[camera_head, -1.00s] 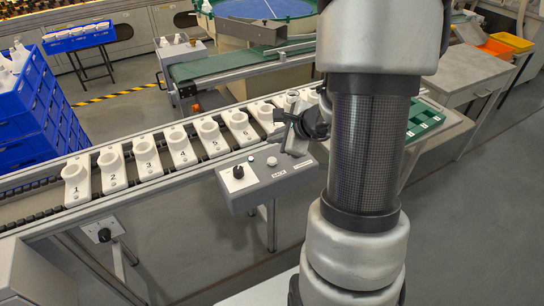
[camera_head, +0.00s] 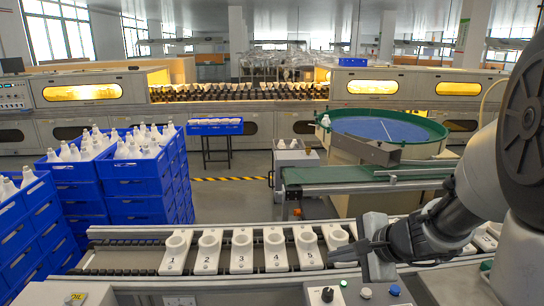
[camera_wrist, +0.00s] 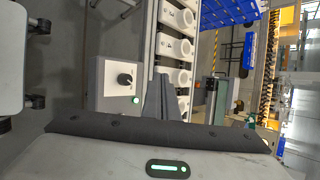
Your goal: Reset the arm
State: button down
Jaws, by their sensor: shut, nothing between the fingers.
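My arm reaches in from the right in the head view. My gripper (camera_head: 362,250) is over the near conveyor, close to the socket holder numbered 5 (camera_head: 308,254). In the wrist view my gripper's dark fingers (camera_wrist: 158,98) are together with nothing between them. They point toward the row of white holders (camera_wrist: 178,48) and are beside the grey control box (camera_wrist: 118,82) with its black knob. I cannot tell whether the gripper touches anything.
The control box knob (camera_head: 327,294) shows at the bottom of the head view. Blue crates (camera_head: 130,190) with white bulbs stand at the left. A green belt (camera_head: 350,174) and a round blue-topped table (camera_head: 385,128) stand behind the conveyor.

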jog(key=s+a+r+n+g, duration=0.2)
jog(key=s+a+r+n, duration=0.3)
jog(key=s+a+n, duration=0.25)
jog(key=s+d+r+n+h, duration=0.3)
jog(key=s+r+n+h, duration=0.2)
jog(key=s+n, duration=0.5)
notch_tip(320, 180, up, 18)
jog(key=s+p, duration=0.2)
jog(key=p, duration=1.6)
jog(key=shift+d+r+m, duration=0.25)
jog(key=shift+d+m, duration=0.1)
jog(key=shift+d, duration=0.05)
jog(key=shift+w, duration=0.1)
